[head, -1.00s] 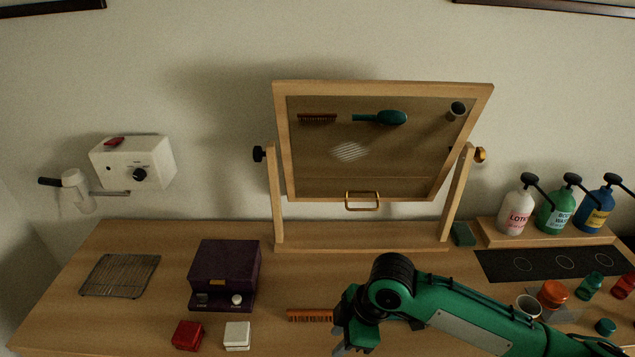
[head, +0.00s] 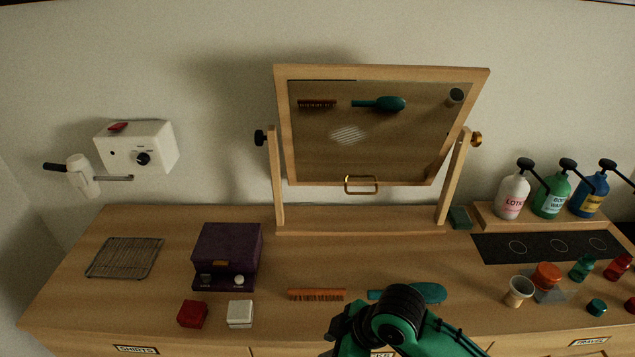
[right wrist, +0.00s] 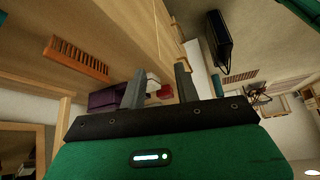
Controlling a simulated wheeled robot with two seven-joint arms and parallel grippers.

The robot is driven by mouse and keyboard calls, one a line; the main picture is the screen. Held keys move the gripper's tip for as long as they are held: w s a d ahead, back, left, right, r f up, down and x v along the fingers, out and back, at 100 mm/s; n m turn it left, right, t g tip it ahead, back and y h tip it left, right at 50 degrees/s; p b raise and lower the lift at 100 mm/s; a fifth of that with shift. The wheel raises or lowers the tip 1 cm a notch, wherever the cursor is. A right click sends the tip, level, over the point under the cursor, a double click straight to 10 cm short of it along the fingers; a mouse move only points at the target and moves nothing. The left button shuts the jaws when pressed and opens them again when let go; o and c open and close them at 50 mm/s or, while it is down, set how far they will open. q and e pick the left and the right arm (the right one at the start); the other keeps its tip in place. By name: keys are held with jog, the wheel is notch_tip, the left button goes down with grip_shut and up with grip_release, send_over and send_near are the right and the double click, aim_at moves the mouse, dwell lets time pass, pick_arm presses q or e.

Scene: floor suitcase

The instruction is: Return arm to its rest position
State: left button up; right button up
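My right arm (head: 405,318), green with a black joint, comes in at the bottom of the head view over the front edge of the dresser. Its hand is at the lower left of that joint and is mostly cut off by the frame. In the right wrist view my right gripper (right wrist: 160,86) has its two fingers apart with nothing held between them; a white box and a red box show beyond the gap. My left gripper is not in view.
An orange comb (head: 316,294) and a teal hairbrush (head: 425,292) lie near the arm on the dresser top. A tilted mirror (head: 375,190) stands behind. A purple box (head: 227,248) is left; a cup (head: 518,292) and jars are right. The wood between mirror and comb is clear.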

jog(key=s+d+f+m+t+h, duration=0.1)
jog(key=s+d+f+m+h, duration=0.25)
jog(key=s+d+m, duration=0.5)
jog(key=s+d+f+m+t+h, duration=0.1)
jog(key=s+d+f+m+h, duration=0.35)
jog(key=d, duration=0.75)
notch_tip(320, 180, down, 32)
jog(key=s+g+y, duration=0.2)
jog(key=s+d+f, duration=0.3)
jog(key=s+f, duration=1.5)
jog(key=shift+s+n+g, duration=0.3)
jog(key=shift+n+g, duration=0.1)
jog(key=shift+f, duration=0.1)
